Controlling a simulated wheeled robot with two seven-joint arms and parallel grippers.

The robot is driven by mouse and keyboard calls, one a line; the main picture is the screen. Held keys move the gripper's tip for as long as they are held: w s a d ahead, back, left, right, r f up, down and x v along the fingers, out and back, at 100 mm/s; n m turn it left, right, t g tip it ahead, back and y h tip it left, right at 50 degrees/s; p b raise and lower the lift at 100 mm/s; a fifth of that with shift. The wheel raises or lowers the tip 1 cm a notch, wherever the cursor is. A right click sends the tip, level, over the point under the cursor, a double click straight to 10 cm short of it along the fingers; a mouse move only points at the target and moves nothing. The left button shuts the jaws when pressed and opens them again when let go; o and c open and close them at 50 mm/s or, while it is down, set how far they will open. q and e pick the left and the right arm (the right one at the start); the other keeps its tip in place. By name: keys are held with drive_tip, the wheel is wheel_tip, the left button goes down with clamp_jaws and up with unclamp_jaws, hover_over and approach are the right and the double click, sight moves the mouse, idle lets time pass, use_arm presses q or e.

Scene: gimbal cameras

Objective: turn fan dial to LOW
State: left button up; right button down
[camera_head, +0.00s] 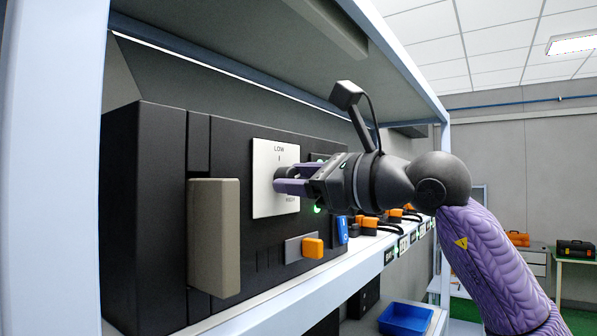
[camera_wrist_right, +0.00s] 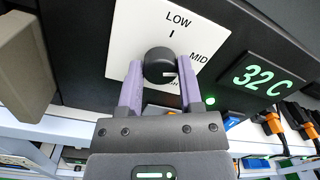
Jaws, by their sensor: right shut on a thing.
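The fan dial is a round black knob (camera_wrist_right: 160,64) on a white plate (camera_head: 262,160); the plate also shows in the wrist view (camera_wrist_right: 128,50). The plate reads LOW at the top and MID at the right, with a lower label partly covered. A short white mark on the knob sits at its right side, slightly low, away from LOW. My right gripper (camera_head: 286,180) has its purple fingers on either side of the knob, shut on it; this also shows in the wrist view (camera_wrist_right: 162,80). My left gripper is not in view.
The black panel sits inside a shelf frame. A beige handle (camera_head: 214,238) stands out left of the plate. An orange switch (camera_head: 313,248) and a blue rocker switch (camera_head: 341,230) are below. A green 32 C display (camera_wrist_right: 262,75) is right of the dial. A blue bin (camera_head: 405,319) is lower right.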

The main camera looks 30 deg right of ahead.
drive_tip(key=shift+f+n+y+p, duration=0.15)
drive_tip(key=shift+n+p, duration=0.65)
drive_tip(key=shift+n, duration=2.75)
drive_tip(key=shift+n+y+p, duration=0.15)
drive_tip(key=shift+n+p, duration=0.65)
drive_tip(key=shift+n, duration=2.75)
drive_tip(key=shift+c, duration=1.3)
unclamp_jaws()
